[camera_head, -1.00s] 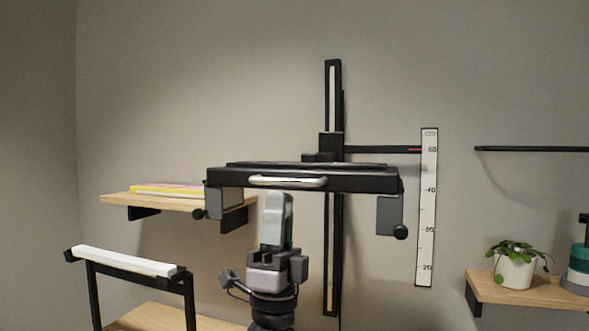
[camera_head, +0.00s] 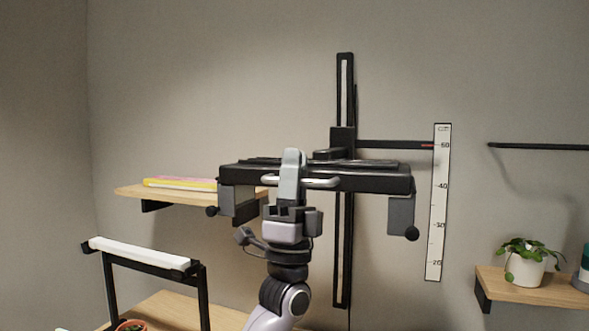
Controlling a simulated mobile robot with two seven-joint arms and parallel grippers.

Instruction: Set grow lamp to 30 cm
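The black grow lamp (camera_head: 375,180) hangs level on a carriage (camera_head: 343,141) on the upright wall rail (camera_head: 344,235). A pale bar handle (camera_head: 322,183) runs along its front. The carriage's pointer arm (camera_head: 395,144) ends in a red tip beside the 50 mark of the white scale (camera_head: 438,205). My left gripper (camera_head: 291,170) points up at the handle, and its grey finger covers the handle's middle. The fingers show edge-on, so I cannot tell their gap or whether they grip the handle. My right gripper is not in view.
A wall shelf (camera_head: 168,197) with yellow and pink books stands left of the lamp. A low black frame with a white bar (camera_head: 138,252) is at lower left. A potted plant (camera_head: 525,268) sits on the right shelf (camera_head: 535,293). A dark rod (camera_head: 535,146) is at right.

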